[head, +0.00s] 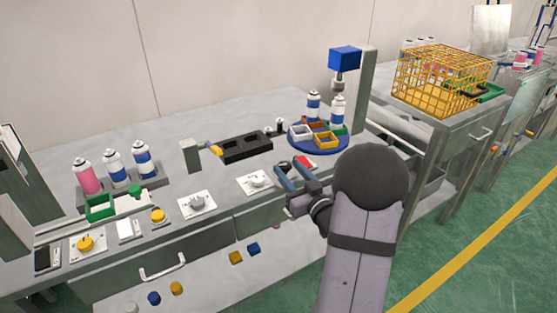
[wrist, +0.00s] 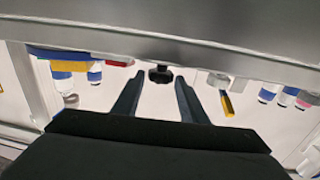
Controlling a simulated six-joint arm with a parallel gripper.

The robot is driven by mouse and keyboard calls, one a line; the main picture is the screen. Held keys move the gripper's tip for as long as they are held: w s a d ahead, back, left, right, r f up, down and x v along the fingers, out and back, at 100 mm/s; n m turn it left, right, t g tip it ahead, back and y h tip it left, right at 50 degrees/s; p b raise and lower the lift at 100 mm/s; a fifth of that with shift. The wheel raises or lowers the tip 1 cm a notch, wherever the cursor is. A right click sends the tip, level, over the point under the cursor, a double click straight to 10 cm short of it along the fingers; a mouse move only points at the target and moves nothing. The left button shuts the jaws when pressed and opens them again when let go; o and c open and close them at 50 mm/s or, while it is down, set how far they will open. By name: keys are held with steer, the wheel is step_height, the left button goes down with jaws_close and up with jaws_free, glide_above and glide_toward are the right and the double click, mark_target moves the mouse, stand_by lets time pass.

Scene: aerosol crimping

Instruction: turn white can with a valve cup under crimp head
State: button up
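A blue round turntable (head: 322,149) sits at the right of the bench and carries colored square holders. Two white cans with blue bands stand on it: one (head: 313,106) at the back left, the other (head: 337,112) below the crimp head (head: 345,60), a blue block on a grey post. Whether either can has a valve cup is too small to tell. My gripper (head: 290,180) is in front of the turntable, apart from the cans. In the wrist view my gripper (wrist: 157,90) has its fingers spread and empty, with a dark knob (wrist: 160,74) beyond the tips.
A black slotted block (head: 245,148) lies left of the turntable. White plates with knobs (head: 197,203) line the bench front. A pink can (head: 87,178) and two blue-banded cans (head: 139,160) stand at the left. A yellow wire basket (head: 440,78) stands at the right.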

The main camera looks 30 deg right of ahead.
steer(key=shift+w+d, duration=0.15)
steer(key=shift+w, duration=1.65)
steer(key=shift+w+d, duration=0.1)
steer(key=shift+w, duration=1.7)
steer(key=c, duration=0.8)
